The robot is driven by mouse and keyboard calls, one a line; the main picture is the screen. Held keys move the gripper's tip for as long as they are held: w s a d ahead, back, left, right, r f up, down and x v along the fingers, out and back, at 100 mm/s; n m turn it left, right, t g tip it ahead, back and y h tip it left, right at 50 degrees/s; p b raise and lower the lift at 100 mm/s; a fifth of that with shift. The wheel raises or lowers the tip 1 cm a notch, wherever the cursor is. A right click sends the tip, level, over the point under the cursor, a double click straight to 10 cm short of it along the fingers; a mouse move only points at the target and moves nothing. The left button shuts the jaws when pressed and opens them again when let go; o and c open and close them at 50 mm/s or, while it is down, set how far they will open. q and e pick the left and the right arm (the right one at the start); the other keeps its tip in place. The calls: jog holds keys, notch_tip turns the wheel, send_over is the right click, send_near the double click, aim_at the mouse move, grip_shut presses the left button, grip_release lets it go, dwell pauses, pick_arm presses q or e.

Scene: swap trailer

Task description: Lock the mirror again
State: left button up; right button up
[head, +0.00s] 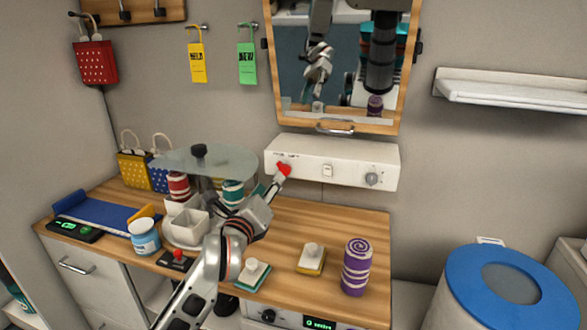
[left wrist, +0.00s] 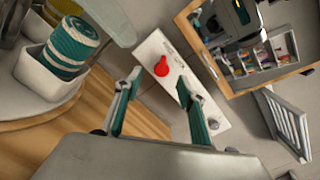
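The mirror (head: 338,45) has a wooden frame and a metal handle (head: 334,127) at its bottom edge. In the head view it lies flat-looking against the wall and reflects parts of me. Its framed panel (left wrist: 225,70) also shows at the upper right of the left wrist view. Below it is a white control box (head: 347,152) with a red knob (head: 284,170) at its left end. My left gripper (head: 279,184) is at this knob. In the left wrist view its fingers (left wrist: 160,84) are open, with the red knob (left wrist: 162,68) ahead between them. Whether they touch is unclear.
The box also carries a white switch (head: 327,170) and a grey dial (head: 372,179). A glass shelf (head: 205,158) stands close left of my arm. On the counter are a purple striped roll (head: 356,267) and stampers. A blue-lidded bin (head: 510,285) stands right.

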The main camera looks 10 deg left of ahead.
aim_at(282, 170)
pick_arm(q)
jog(key=shift+w+d+r+p, duration=0.1)
jog(key=shift+w+d+p, duration=0.1)
jog(key=shift+w, duration=1.8)
jog(key=shift+w+d+p, duration=0.1)
jog(key=shift+w+d, duration=0.1)
jog(key=shift+w, duration=1.8)
jog(key=c, duration=1.1)
